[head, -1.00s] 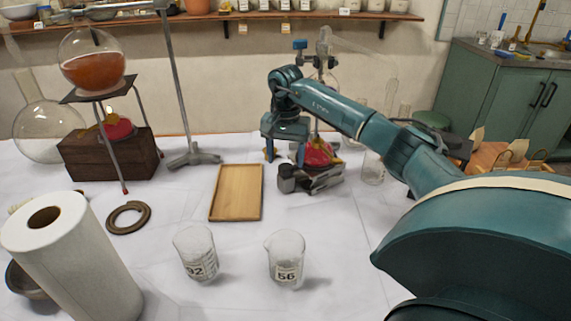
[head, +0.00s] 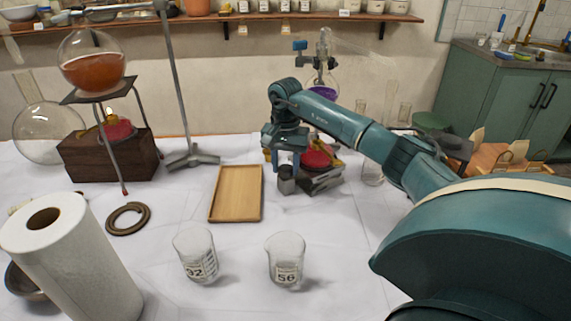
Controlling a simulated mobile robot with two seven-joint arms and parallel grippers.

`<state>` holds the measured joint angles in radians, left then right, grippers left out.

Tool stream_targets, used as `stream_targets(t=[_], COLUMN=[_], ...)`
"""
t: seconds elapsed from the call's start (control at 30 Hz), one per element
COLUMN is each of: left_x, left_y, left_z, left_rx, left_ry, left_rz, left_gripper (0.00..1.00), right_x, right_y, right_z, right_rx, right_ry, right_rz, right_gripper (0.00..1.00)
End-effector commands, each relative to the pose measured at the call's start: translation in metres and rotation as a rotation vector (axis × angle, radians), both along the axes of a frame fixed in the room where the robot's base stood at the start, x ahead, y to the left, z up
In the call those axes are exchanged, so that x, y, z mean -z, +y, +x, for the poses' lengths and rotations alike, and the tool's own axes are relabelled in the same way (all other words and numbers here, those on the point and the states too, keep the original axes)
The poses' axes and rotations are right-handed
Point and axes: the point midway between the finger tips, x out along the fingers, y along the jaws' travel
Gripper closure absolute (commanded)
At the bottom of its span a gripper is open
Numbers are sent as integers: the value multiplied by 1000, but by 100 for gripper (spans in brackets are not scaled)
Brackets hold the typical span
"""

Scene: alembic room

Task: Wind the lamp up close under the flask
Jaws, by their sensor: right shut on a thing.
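The lamp (head: 317,156), with a red body, sits on a small grey lab jack (head: 323,182) at the back centre of the table. A round flask with purple liquid (head: 323,88) is clamped above and behind it, with a gap between them. The lamp's top is partly hidden by my arm. My right gripper (head: 287,172) points down at the jack's left front and is shut on the jack's dark knob (head: 287,187). My left gripper is not in view.
A wooden tray (head: 236,194) lies left of the jack. Two glass beakers (head: 196,254) (head: 285,260) stand in front. At left, a tripod (head: 100,90) bears an orange flask (head: 92,68) over another red lamp (head: 117,128) on a wooden block (head: 110,158). A paper roll (head: 75,260) stands front left.

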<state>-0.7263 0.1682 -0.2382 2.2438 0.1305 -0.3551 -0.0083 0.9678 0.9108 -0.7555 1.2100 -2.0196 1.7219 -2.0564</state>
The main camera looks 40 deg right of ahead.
Motion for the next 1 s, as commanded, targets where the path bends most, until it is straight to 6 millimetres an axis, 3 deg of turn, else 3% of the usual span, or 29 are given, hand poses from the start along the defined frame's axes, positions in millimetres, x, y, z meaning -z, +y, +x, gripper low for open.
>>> stream_targets(t=[0.1, 0.47, 1.0], left_x=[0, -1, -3], left_y=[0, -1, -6], left_z=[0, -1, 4], left_rx=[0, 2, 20], left_ry=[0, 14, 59], left_rz=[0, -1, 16], left_gripper=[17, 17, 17], right_x=[0, -2, -3], right_y=[0, 0, 0], right_z=[0, 0, 1], right_rx=[1, 69, 518], right_ry=[0, 2, 1], right_rz=[0, -1, 0], right_gripper=[86, 86, 86])
